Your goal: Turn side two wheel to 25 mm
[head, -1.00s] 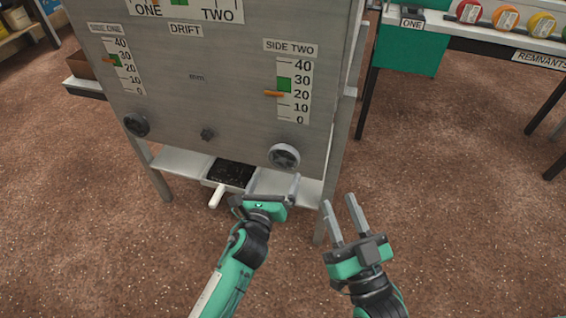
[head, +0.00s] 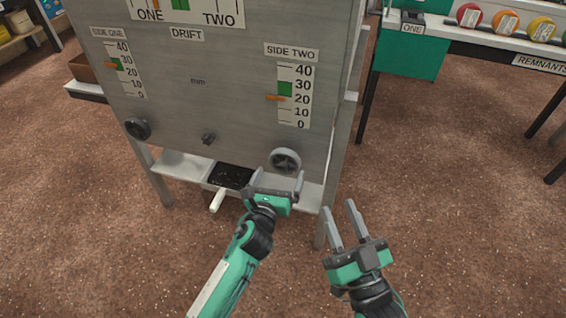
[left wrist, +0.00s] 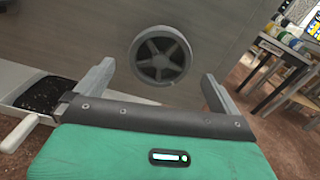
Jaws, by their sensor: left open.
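The side two wheel (head: 285,160), grey and spoked, is on the lower right of the grey panel. It also shows in the left wrist view (left wrist: 160,56), ahead of the fingers. My left gripper (head: 279,176) is open and empty just below and in front of the wheel, its fingers spread to either side; no contact is visible. The side two scale (head: 295,96) runs from 0 to 40 with a green band. Its orange pointer (head: 275,98) stands at about 20. My right gripper (head: 338,208) is open and empty, right of the panel's leg.
A dark tray (head: 230,175) with a white handle sits on the shelf beneath. A remnants table (head: 500,40) stands at the right. The floor between is clear.

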